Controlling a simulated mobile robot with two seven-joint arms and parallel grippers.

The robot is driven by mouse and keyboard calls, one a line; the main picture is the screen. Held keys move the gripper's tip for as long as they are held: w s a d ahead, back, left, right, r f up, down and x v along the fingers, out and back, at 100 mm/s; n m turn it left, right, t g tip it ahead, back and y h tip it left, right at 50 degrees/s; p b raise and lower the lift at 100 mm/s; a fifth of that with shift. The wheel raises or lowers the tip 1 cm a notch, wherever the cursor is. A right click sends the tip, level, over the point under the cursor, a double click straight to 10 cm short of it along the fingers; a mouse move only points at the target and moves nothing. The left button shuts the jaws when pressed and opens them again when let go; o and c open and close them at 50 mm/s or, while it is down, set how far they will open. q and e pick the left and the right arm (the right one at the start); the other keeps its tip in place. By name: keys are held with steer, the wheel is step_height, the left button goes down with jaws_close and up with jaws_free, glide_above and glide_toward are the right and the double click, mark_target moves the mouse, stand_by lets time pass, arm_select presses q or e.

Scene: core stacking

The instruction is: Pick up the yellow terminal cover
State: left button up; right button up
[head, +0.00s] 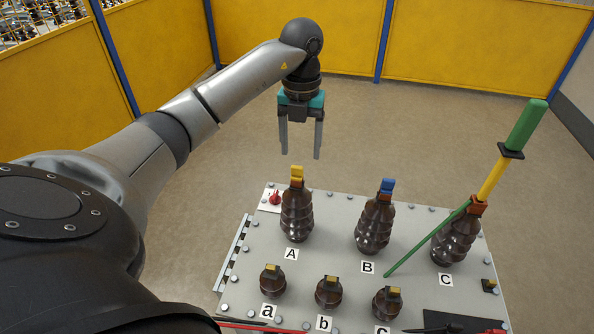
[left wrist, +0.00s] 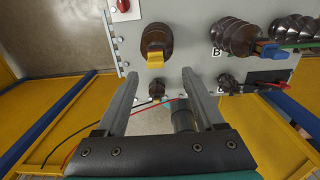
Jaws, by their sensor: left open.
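The yellow terminal cover (head: 297,174) sits on top of the brown ribbed insulator labelled A (head: 296,214), at the back left of the grey panel. In the left wrist view the yellow cover (left wrist: 153,58) shows just beyond and between my fingertips. My left gripper (head: 300,154) points down with its fingers spread, above the cover and apart from it. The same gripper (left wrist: 162,76) has nothing between its fingers in the wrist view. My right gripper is not in view.
Insulator B (head: 373,226) carries a blue cover (head: 387,186); insulator C (head: 455,241) has an orange-brown one. A tall green-handled yellow tool (head: 523,129) and a slanting green rod (head: 425,240) stand at C. Smaller insulators line the front. A red knob (head: 275,198) is left of A.

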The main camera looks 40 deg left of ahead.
mark_target(297, 167)
arm_select(q)
steer(key=shift+s+a+f, duration=0.1)
steer(key=shift+a+f, duration=0.05)
steer(key=shift+f, duration=1.55)
steer(key=shift+s+a+f, duration=0.1)
steer(key=shift+a+f, duration=0.05)
steer(key=shift+f, duration=1.55)
jaws_close()
